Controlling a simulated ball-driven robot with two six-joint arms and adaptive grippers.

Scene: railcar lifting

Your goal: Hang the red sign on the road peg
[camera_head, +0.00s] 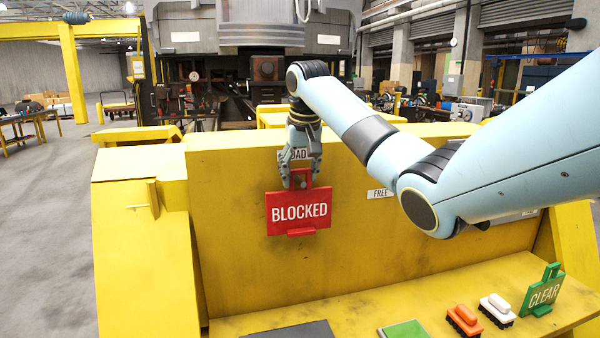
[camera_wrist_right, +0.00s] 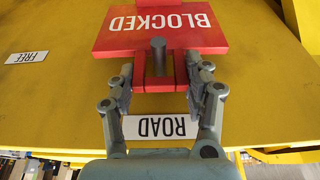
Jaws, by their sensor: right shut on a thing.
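The red sign (camera_head: 299,212) reads BLOCKED and hangs upright against the yellow panel's front face. It also shows in the wrist view (camera_wrist_right: 118,42), upside down. My right gripper (camera_head: 301,180) is shut on the red frame at the sign's top, one finger at each side in the wrist view (camera_wrist_right: 160,85). The grey road peg (camera_wrist_right: 158,46) shows at the opening of that frame and appears to pass through it. How deep the sign sits on the peg is hard to tell. The ROAD label (camera_wrist_right: 161,127) is just above the frame. My left gripper is not in view.
A FREE label (camera_head: 380,193) is on the yellow panel (camera_head: 235,180) to the right. On the yellow shelf below stand a green CLEAR sign (camera_head: 543,292), a white-topped brush (camera_head: 497,307), an orange-topped one (camera_head: 464,319) and a green pad (camera_head: 404,329).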

